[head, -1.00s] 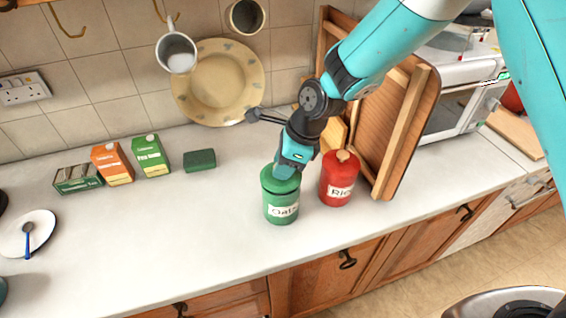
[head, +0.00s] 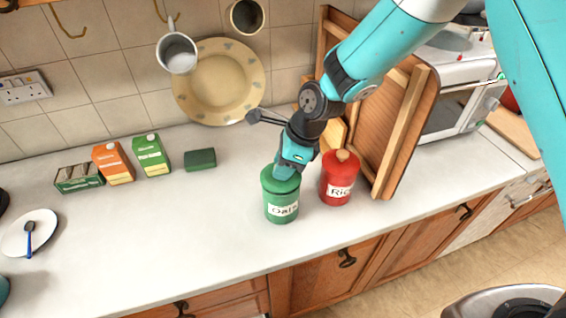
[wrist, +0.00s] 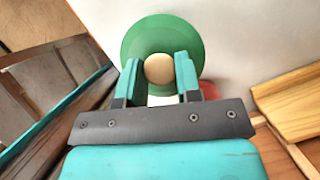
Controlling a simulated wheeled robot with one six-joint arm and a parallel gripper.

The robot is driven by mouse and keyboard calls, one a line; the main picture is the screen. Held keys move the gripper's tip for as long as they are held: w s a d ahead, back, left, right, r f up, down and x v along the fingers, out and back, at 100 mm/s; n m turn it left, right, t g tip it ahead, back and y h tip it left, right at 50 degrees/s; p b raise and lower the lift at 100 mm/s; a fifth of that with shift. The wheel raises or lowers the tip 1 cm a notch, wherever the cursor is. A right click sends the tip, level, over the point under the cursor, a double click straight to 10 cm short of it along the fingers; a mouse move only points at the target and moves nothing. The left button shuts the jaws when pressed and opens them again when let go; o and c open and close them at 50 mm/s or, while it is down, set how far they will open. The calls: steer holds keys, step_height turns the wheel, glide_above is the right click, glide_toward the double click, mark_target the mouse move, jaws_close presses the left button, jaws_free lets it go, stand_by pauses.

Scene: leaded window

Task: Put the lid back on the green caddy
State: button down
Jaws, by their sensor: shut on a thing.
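The green caddy (head: 282,207), labelled Oats, stands upright on the worktop. Its green lid (head: 280,183) is at the caddy's top and looks level, with no clear gap below it in the head view. My gripper (head: 284,174) is above the caddy and shut on the lid's pale round knob. In the wrist view, the fingers (wrist: 158,75) stand on either side of the knob (wrist: 158,69), with the green lid (wrist: 140,35) around it. The lid hides the caddy's rim, so I cannot tell if it is fully seated.
A red caddy (head: 339,180) labelled Rice stands close to the right, with wooden trays (head: 405,130) leaning behind it. Cartons (head: 151,155) and a green block (head: 200,160) are at the back left. The worktop (head: 170,225) left of the green caddy is clear.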

stand_by(0.3)
steer(key=shift+c, duration=1.2)
jaws_free()
steer(key=shift+r, duration=0.1)
steer(key=shift+r+p, duration=3.1)
steer(key=shift+r, duration=0.35)
steer(key=shift+c, duration=0.5)
jaws_close()
steer(key=shift+f, duration=0.2)
